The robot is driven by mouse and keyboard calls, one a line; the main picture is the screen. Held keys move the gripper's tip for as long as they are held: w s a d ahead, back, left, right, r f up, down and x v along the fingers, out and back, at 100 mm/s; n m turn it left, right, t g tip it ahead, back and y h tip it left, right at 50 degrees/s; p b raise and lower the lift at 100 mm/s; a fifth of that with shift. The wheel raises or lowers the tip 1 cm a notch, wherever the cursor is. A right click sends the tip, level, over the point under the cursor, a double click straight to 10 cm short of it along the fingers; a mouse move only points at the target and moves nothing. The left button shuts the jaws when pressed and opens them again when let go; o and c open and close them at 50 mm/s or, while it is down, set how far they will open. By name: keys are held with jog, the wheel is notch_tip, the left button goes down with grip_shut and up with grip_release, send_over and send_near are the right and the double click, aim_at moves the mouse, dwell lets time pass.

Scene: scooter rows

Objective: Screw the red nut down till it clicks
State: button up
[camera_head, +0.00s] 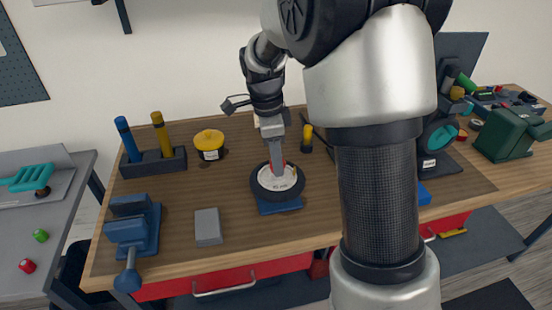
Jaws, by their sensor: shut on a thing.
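My gripper (277,172) points straight down over the middle of a small wheel with a black tyre (255,186) and a pale hub. The wheel lies flat on a blue base (281,207) on the wooden bench. The fingers are shut at the hub's centre, on the red nut (270,166), of which only a little red shows beside the fingertips. The fingers hide the rest of the nut and the thread, so its height above the hub cannot be told.
On the wooden bench (180,262) are a blue vise (134,228), a grey block (208,227), a yellow-lidded tub (209,143) and a dark holder (153,163) with blue and yellow handles. My arm covers the bench right of the wheel. A green machine (505,135) stands far right.

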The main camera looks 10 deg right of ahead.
jog(key=o, duration=1.1)
jog(key=shift+s+d, duration=0.2)
jog(key=shift+d, duration=0.15)
jog(key=shift+a, duration=0.1)
jog(key=shift+w+a+r, duration=0.1)
jog(key=shift+r, duration=0.15)
notch_tip(320, 180, up, 17)
jog(key=a+p, duration=0.2)
jog(key=shift+w+f, duration=0.1)
jog(key=n+p, duration=0.1)
jog(key=n, duration=0.6)
jog(key=n+t+y+p, duration=0.1)
jog(key=n, duration=0.6)
jog(key=n+p, duration=0.1)
jog(key=n, duration=0.6)
jog(key=shift+t+y, duration=0.3)
